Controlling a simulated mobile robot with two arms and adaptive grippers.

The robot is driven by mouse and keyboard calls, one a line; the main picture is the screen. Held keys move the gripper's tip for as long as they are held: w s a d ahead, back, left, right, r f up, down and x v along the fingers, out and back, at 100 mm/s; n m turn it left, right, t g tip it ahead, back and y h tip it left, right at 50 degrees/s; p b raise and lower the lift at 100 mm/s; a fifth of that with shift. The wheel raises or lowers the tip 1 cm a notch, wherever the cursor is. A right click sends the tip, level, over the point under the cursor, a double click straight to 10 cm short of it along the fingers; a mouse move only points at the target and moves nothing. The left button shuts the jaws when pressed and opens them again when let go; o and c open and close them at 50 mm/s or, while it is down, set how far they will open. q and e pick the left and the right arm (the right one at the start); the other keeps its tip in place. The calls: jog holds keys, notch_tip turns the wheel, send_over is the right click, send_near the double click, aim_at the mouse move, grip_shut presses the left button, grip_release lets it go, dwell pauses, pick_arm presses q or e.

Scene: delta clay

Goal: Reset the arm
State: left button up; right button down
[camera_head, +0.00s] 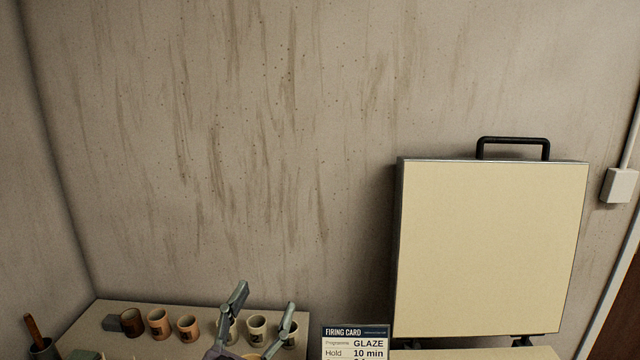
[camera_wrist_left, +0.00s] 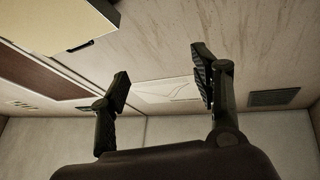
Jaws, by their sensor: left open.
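My left gripper (camera_head: 262,312) shows at the bottom of the head view, in front of the row of cups on the table. Its two grey fingers are spread apart with nothing between them. In the left wrist view my left gripper (camera_wrist_left: 160,88) is also open and empty, its dark fingers standing against the wall and ceiling. The rest of the left arm is out of the head view. My right gripper is not in view.
Several cups (camera_head: 159,322) stand on a table (camera_head: 95,318) at the lower left. A firing card (camera_head: 355,340) stands right of the gripper. A large cream panel with a black handle (camera_head: 490,250) is at the right. The wall above the table is bare.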

pick_arm(q)
jog(key=s+a+f+n+g+y, duration=0.35)
jog(key=a+f+y, duration=0.2)
jog(key=f, duration=0.45)
jog(key=s+a+f+n+g+y, duration=0.35)
jog(key=a+f+g, duration=0.2)
jog(key=f, duration=0.45)
jog(key=s+f+m+g+h, duration=0.1)
jog(key=s+f+g, duration=0.4)
jog(key=s, duration=0.5)
jog(key=s+f+m+g, duration=0.1)
jog(key=s+f+g, duration=0.4)
jog(key=s, duration=0.4)
notch_tip(320, 180, down, 26)
jog(key=s+a+f+g, duration=0.1)
jog(key=s+a+f, duration=0.2)
jog(key=s+f, duration=1.4)
jog(key=shift+s+a+f, duration=0.2)
jog(key=shift+s+f, duration=0.2)
jog(key=shift+s, duration=0.15)
